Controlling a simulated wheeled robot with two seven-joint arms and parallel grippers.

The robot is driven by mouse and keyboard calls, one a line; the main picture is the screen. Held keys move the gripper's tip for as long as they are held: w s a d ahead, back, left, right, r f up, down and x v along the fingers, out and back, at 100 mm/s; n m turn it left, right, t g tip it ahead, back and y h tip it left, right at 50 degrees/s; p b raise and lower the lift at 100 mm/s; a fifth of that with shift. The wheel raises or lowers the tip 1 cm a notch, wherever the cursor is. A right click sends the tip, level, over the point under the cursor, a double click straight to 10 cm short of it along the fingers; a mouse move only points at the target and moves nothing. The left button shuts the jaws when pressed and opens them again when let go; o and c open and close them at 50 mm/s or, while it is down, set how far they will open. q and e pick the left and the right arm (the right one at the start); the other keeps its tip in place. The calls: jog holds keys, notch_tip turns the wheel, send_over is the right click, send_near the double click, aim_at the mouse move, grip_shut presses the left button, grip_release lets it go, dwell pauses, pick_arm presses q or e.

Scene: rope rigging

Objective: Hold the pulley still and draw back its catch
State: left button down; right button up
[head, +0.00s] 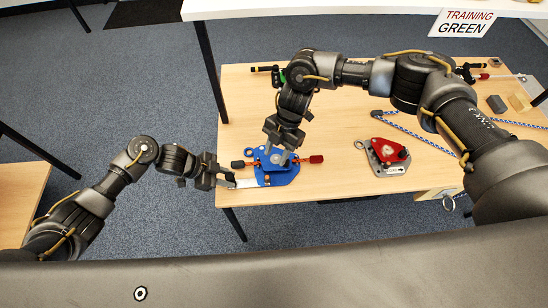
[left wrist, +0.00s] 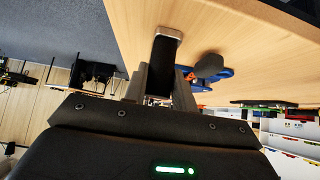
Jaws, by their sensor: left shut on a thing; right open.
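The blue pulley (head: 282,179) lies on the wooden table near its front edge, with red rods ending in a dark knob (head: 238,164) on the left and a dark red knob (head: 316,159) on the right. I cannot tell which part is the catch. A pale flat plate (head: 246,183) sticks out from its left side. My left gripper (head: 229,181) is shut at this plate's outer end. In the left wrist view part of the blue pulley (left wrist: 222,73) shows beyond the fingers. My right gripper (head: 279,150) is open, just over the pulley's top, partly hiding it; contact is unclear.
A red pulley (head: 386,151) on a grey plate lies to the right, with a blue-and-white rope (head: 420,137) behind it. Small blocks (head: 497,104) lie at the far right. A "TRAINING GREEN" sign (head: 464,22) stands behind. The table (head: 345,180) is bare between the pulleys.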

pick_arm(q)
jog(key=c, duration=1.1)
grip_release()
jog(key=shift+o, duration=0.2)
jog(key=shift+r, duration=0.1)
jog(key=shift+p+v, duration=1.2)
jog(key=shift+v, duration=0.45)
jog(key=shift+p+v, duration=1.75)
jog(key=shift+v, duration=1)
